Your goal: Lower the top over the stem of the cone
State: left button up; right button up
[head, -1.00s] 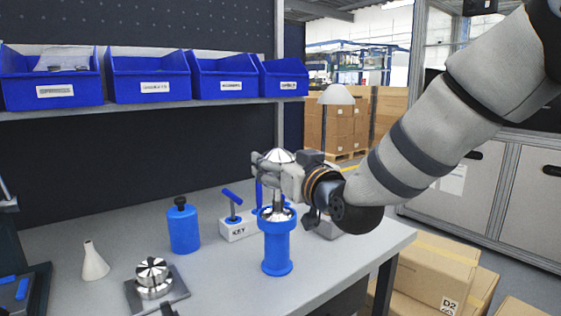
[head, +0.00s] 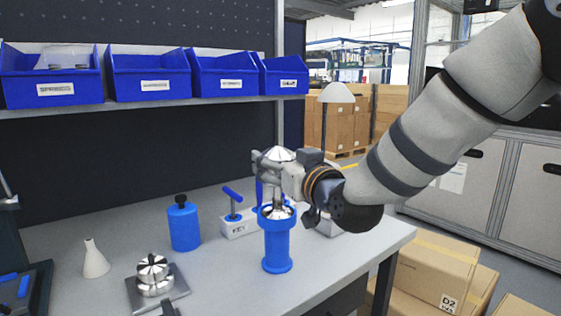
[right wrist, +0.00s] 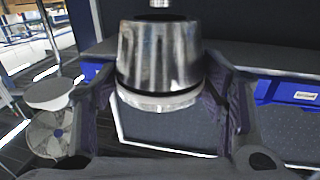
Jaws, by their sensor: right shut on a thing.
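My right gripper (head: 274,165) is shut on the shiny metal top (head: 280,156), holding it above the blue stand (head: 277,245). In the right wrist view, which looks upside down, the top (right wrist: 158,55) sits between both fingers, with a dark ring near its wide end. A metal cone (head: 277,212) sits in the mouth of the stand, its stem pointing up below the top. A short piece of stem (right wrist: 158,4) shows at the top's narrow end in the wrist view. I cannot tell whether it has entered the top. My left gripper is not in view.
A blue bottle (head: 184,225), a block marked KEY (head: 238,228), a small white cone (head: 95,262) and a metal part on a plate (head: 153,275) stand left of the stand. Blue bins (head: 150,75) line the shelf behind. The table's right edge is near.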

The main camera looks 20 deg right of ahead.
aim_at(279, 193)
jog(key=shift+f+b, duration=0.4)
jog(key=shift+f, duration=3.15)
dwell(1.4)
jog(key=o, duration=1.4)
jog(key=shift+s, duration=0.1)
jog(key=s+d, duration=0.1)
jog(key=s, duration=1)
jog(key=shift+s+d, duration=0.4)
